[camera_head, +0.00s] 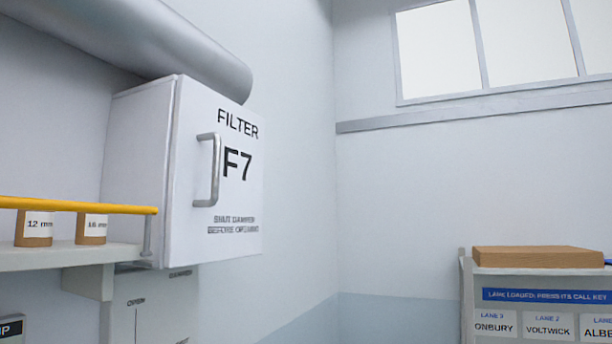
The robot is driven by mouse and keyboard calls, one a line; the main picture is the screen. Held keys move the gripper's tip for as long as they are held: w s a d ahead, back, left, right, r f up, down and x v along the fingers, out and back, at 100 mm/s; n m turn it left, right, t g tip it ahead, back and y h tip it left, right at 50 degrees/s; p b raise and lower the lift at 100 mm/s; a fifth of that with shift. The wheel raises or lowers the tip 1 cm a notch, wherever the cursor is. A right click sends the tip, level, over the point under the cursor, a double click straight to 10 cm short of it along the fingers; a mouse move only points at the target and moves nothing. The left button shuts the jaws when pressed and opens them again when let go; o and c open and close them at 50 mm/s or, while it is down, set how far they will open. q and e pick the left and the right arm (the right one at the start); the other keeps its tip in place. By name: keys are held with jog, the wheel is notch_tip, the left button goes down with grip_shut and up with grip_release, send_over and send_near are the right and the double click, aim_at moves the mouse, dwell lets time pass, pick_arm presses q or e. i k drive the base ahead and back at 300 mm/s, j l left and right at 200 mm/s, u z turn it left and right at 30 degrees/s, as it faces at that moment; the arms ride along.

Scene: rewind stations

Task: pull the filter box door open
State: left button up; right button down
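The filter box (138,140) is a white box on the wall at the left of the head view, below a thick grey pipe. Its door (235,185) faces right and reads "FILTER F7", with smaller, blurred lettering below. A grey bar handle (214,170) stands upright on the door near its left edge. The door looks closed against the box, with a thin dark line along their joint. Neither of my grippers shows in this view.
A shelf (60,257) with a yellow rail (80,206) and small labelled brown rolls juts out at lower left. A panel marked "OPEN" (150,305) hangs below the box. A lane rack (540,280) with a brown slab on top stands at lower right.

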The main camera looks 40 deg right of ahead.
aim_at(214, 213)
jog(key=z, duration=0.75)
